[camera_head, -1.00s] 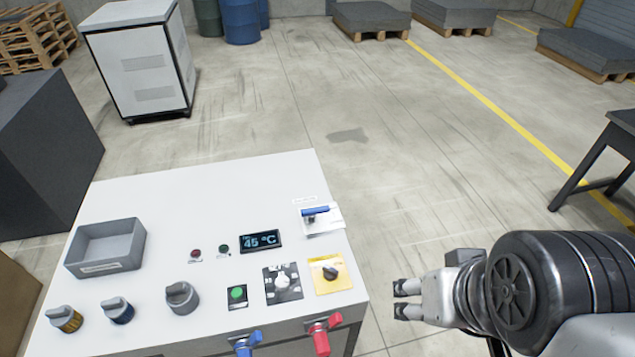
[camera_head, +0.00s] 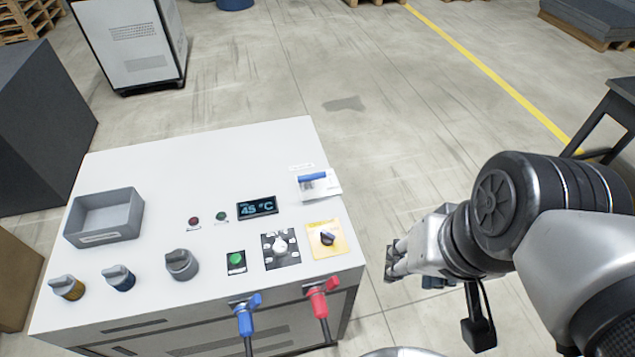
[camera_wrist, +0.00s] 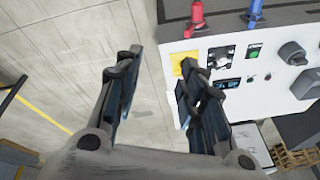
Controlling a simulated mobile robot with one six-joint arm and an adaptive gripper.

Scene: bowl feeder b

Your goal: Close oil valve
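A white machine cabinet (camera_head: 200,158) carries several controls. A blue-handled valve (camera_head: 245,314) and a red-handled valve (camera_head: 321,297) stick out of its front edge, each with a hose below. They also show at the top of the wrist view, blue (camera_wrist: 254,12) and red (camera_wrist: 197,16). A blue lever (camera_head: 312,177) lies at the top's right side. I cannot read which one is the oil valve. My gripper (camera_head: 391,262) is right of the cabinet, apart from all handles. In the wrist view its two fingers (camera_wrist: 158,82) are spread with nothing between them.
On the top are a grey tray (camera_head: 104,217), several knobs, a yellow-plated switch (camera_head: 327,240), a green button (camera_head: 236,261) and a 45 °C display (camera_head: 257,208). A dark table (camera_head: 612,110) stands at the right. Floor right of the cabinet is free.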

